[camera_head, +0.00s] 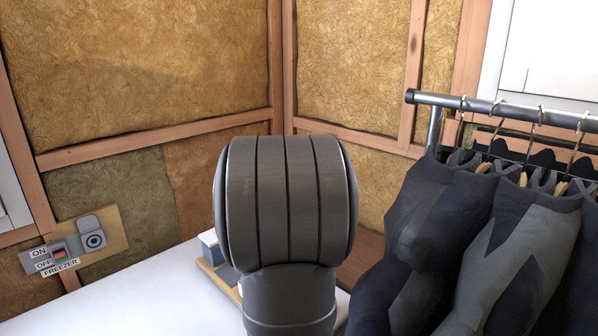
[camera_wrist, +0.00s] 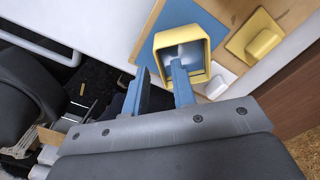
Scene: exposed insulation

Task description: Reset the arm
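My gripper (camera_wrist: 159,66) shows in the wrist view with two blue-grey fingers standing apart and nothing seen between them. The right fingertip overlaps a yellow square-rimmed holder (camera_wrist: 206,72) with a pale inside. I cannot tell whether the finger touches it or is only in front of it. In the head view a thick dark grey link of my arm (camera_head: 287,190) fills the middle, and the gripper is hidden there.
A blue-and-tan board (camera_wrist: 180,14) lies under the holder, with a second yellow block (camera_wrist: 262,32) beside it. A clothes rack (camera_head: 470,102) with dark suits (camera_head: 520,240) stands at right. A freezer switch panel (camera_head: 75,247) is on the left wall. The white surface (camera_head: 130,300) looks clear at left.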

